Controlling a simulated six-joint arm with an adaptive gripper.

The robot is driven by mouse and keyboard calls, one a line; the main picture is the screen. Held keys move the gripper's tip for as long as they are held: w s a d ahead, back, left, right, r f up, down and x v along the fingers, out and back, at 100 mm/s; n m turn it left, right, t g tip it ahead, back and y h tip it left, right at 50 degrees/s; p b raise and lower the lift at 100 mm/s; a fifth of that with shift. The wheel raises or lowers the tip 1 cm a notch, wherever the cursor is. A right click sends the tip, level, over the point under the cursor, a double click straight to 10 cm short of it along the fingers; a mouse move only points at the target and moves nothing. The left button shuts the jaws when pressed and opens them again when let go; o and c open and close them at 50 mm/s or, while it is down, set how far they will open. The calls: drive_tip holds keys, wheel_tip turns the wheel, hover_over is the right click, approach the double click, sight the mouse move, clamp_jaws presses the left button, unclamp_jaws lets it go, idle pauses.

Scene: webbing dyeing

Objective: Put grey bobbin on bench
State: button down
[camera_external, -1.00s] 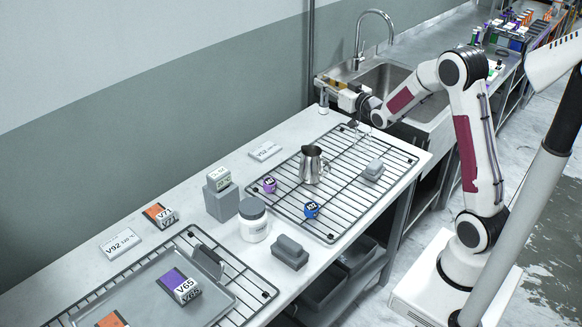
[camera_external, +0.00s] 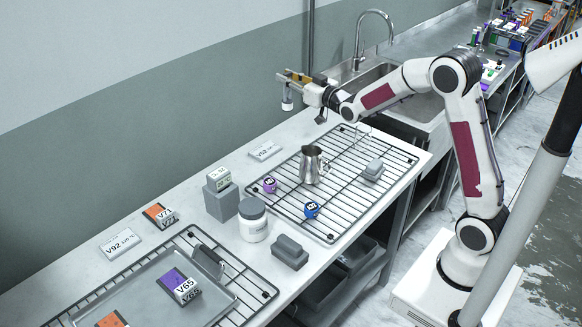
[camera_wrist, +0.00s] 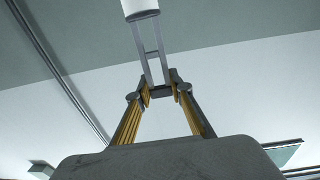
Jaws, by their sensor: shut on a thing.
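My gripper (camera_external: 283,77) is shut on a pale grey cylinder on a thin darker grey frame, which looks like the grey bobbin (camera_external: 287,104). It hangs below the fingertips in the external view, in the air above the far side of the bench (camera_external: 285,178). In the wrist view, my gripper's yellow-lined fingers (camera_wrist: 161,91) close on the grey frame and the bobbin's pale end (camera_wrist: 141,8) is cut by the top edge. A purple bobbin (camera_external: 269,185) and a blue bobbin (camera_external: 312,210) sit on the wire rack (camera_external: 327,237).
A metal jug (camera_external: 312,165) and a grey block (camera_external: 374,170) stand on the rack. The sink (camera_external: 375,75) lies behind right. Bare bench shows along the wall.

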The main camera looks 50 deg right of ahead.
drive_tip(key=w+a+n+y, duration=0.2)
drive_tip(key=a+n+y, duration=0.15)
drive_tip(key=a, duration=2.15)
drive_tip(key=s+a+n+g+y, duration=0.1)
drive_tip(key=s+a+y, duration=0.15)
drive_tip(key=a, duration=0.85)
drive_tip(key=s+a+g+y, duration=0.1)
drive_tip(key=s+a, duration=0.3)
drive_tip(key=a, duration=0.6)
wheel_tip(320, 180, down, 12)
drive_tip(key=shift+s+a+r, duration=0.2)
drive_tip(key=shift+s+a, duration=0.1)
drive_tip(key=shift+a, duration=0.1)
drive_tip(key=shift+f, duration=0.1)
wheel_tip(320, 180, down, 6)
drive_tip(key=shift+f, duration=0.1)
